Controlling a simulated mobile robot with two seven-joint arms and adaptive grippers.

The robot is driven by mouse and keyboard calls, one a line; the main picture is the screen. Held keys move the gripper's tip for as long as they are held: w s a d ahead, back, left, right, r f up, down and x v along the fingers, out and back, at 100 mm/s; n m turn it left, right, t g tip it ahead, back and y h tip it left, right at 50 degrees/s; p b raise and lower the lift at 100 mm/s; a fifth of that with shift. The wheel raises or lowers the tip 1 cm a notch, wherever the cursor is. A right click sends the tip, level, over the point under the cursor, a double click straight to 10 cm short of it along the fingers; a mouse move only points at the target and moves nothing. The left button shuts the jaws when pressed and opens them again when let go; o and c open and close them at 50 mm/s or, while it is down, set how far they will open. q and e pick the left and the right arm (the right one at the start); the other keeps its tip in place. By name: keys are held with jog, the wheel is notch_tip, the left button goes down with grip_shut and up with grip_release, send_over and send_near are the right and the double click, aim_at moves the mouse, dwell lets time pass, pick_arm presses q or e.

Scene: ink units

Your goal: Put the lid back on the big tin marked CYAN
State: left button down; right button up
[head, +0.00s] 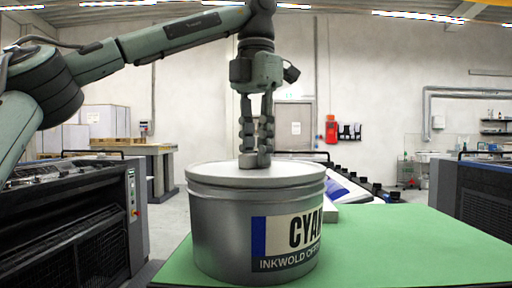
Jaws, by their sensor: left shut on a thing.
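The big tin (222,235) is a grey metal drum standing upright on the green table top (420,245). Its label (290,240) shows "CYA" and a blue band, the rest turning out of sight to the right. The round grey lid (215,172) lies level over the tin's mouth, covering it. I cannot tell whether it is fully seated or just above the rim. My left gripper (256,150) points straight down and is shut on the lid's small round knob (248,161). My right gripper is not in view.
White and blue printed sheets (345,188) lie behind the tin, to the right. Dark printing machines (75,225) stand at the left and right (484,195). The green top right of the tin is clear.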

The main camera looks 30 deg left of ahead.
pick_arm(q)
jog(key=shift+w+r+p, duration=0.1)
jog(key=shift+p, duration=0.5)
dwell(1.1)
jog(key=shift+f, duration=0.2)
dwell(1.1)
jog(key=c, duration=0.8)
grip_release()
jog(key=shift+r, duration=3.5)
grip_shut()
